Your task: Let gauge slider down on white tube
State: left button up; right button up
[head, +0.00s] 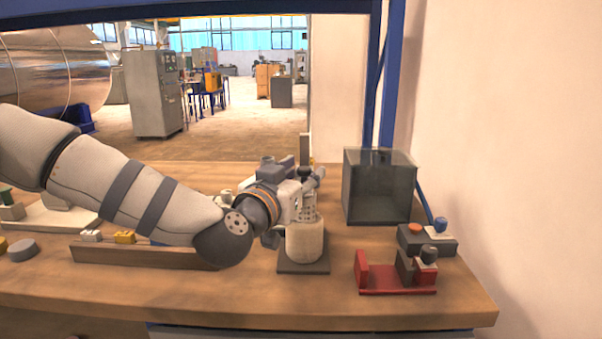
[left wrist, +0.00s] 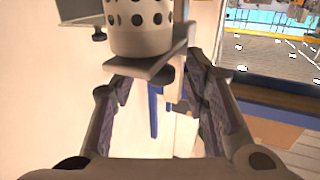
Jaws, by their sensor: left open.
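The white tube (head: 304,243) stands upright on a dark square base near the front middle of the bench. A pale perforated part (head: 310,210) shows above it, close against my left gripper (head: 303,190). In the left wrist view the perforated cylinder (left wrist: 138,35) meets a grey plate (left wrist: 140,64) with a dark knob (left wrist: 165,75). I cannot tell which piece is the gauge slider. My left gripper (left wrist: 165,88) is open, with its fingers on either side of the knob and a gap visible. The arm and gripper hide part of the tube top.
A grey glassy box (head: 378,188) stands behind to the right. A red bracket (head: 395,280) and a dark block with knobs (head: 427,240) lie right of the tube. A wooden rail (head: 150,257) lies left under my arm. The bench front is clear.

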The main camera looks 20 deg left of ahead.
pick_arm(q)
jog(key=s+a+r+p, duration=0.15)
jog(key=s+p, duration=0.25)
jog(key=s, duration=0.8)
jog(key=w, duration=0.3)
jog(key=w+d+f+b, duration=0.1)
jog(key=w, duration=0.3)
jog(key=w+f+b, duration=0.1)
jog(key=w, duration=0.3)
jog(key=shift+d, duration=0.2)
jog(key=shift+w+r, duration=0.2)
jog(key=shift+w, duration=0.35)
jog(key=shift+r, duration=0.15)
pick_arm(e)
jog(key=shift+w+r+t, duration=0.4)
jog(key=shift+w+r, duration=0.65)
pick_arm(q)
jog(key=c, duration=0.8)
